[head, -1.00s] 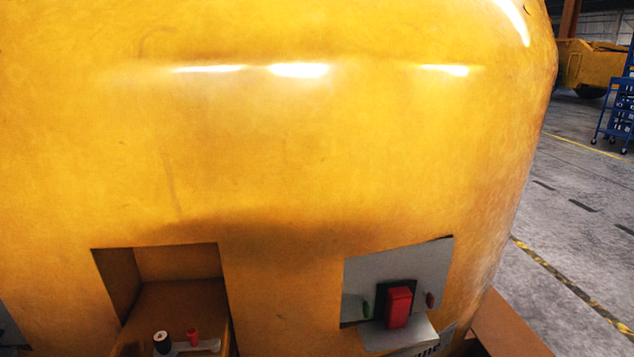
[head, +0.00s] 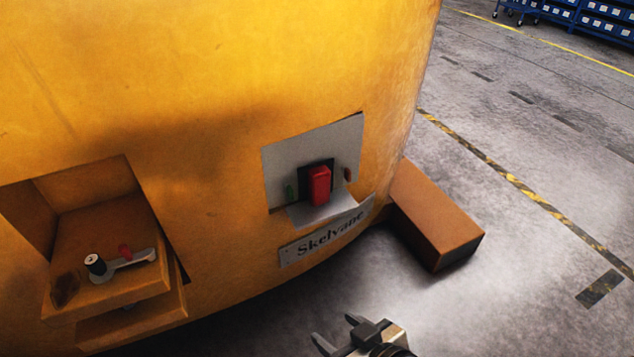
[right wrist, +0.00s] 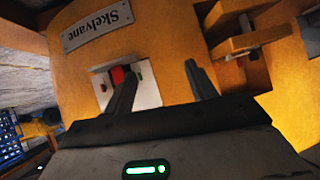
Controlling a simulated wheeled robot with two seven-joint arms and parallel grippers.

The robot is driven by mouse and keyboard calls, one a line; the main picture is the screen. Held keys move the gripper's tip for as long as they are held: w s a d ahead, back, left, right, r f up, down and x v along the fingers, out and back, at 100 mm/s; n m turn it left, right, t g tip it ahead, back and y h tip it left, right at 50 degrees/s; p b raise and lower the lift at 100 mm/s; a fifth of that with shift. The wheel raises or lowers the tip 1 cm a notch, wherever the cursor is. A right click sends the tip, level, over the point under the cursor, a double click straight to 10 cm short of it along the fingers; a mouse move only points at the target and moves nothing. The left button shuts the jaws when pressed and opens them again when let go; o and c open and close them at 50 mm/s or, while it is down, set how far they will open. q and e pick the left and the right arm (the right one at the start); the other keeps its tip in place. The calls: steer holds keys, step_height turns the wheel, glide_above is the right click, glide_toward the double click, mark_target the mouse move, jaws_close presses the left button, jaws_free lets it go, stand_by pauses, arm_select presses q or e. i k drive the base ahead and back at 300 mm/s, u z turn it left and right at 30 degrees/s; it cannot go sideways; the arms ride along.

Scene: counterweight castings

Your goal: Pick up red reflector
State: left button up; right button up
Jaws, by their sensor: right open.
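The red reflector (head: 319,186) is a small red block on a dark backing, set on a grey metal plate (head: 285,160) on the yellow casting. In the right wrist view the red reflector (right wrist: 117,75) is partly hidden behind one finger. My right gripper (head: 335,329) is at the bottom of the head view, below the reflector and apart from it. Its jaws are open, with nothing between the fingertips (right wrist: 161,64). My left gripper is not in view.
A bent metal lip (head: 325,212) juts out below the reflector, above a "Skelvane" nameplate (head: 325,237). A recess at left holds a step with a lever (head: 130,260) and small knobs. A brown block (head: 437,215) lies right of the casting. Grey floor is open beyond.

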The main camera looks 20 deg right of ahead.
mark_target(316, 180)
steer(key=u, duration=0.15)
steer(key=k, duration=0.45)
steer(key=z, duration=0.85)
steer(key=i, duration=1.05)
steer(key=u, duration=0.8)
